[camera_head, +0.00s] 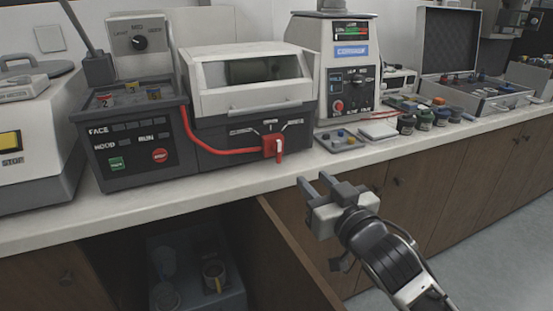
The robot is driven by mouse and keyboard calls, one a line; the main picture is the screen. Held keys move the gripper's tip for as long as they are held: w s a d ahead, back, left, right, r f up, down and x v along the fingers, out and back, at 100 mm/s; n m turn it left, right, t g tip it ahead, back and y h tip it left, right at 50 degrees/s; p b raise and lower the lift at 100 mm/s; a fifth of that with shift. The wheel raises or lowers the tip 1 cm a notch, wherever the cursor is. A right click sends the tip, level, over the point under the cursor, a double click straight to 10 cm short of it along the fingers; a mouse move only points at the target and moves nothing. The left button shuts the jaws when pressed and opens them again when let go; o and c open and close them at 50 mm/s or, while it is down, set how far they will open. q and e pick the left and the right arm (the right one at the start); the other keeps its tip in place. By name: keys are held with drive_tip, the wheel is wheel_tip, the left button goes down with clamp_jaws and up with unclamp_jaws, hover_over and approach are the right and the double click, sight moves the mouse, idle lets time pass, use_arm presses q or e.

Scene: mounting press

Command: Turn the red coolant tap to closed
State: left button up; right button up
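The red coolant tap (272,147) is on the front of a grey machine with a clear-windowed lid (250,82). Its red handle hangs down at the front, and a red hose (215,149) curves to it from the left. Printed labels fan out above the tap, too small to read. My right gripper (315,184) is in front of the counter edge, below and to the right of the tap. Its two fingers are apart with nothing between them, and it does not touch the tap. My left gripper is not in view.
A control box (133,140) with green and red buttons stands left of the tap. A tall instrument (342,65) and small jars (425,120) stand to the right. A cabinet door (285,255) stands open below the counter (120,205). The counter's front strip is clear near the tap.

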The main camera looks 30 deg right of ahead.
sight(280, 147)
drive_tip(key=w, duration=1)
drive_tip(key=w+d+f, duration=0.1)
drive_tip(key=w, duration=0.5)
drive_tip(key=shift+w, duration=0.1)
drive_tip(key=shift+c, duration=0.3)
clamp_jaws()
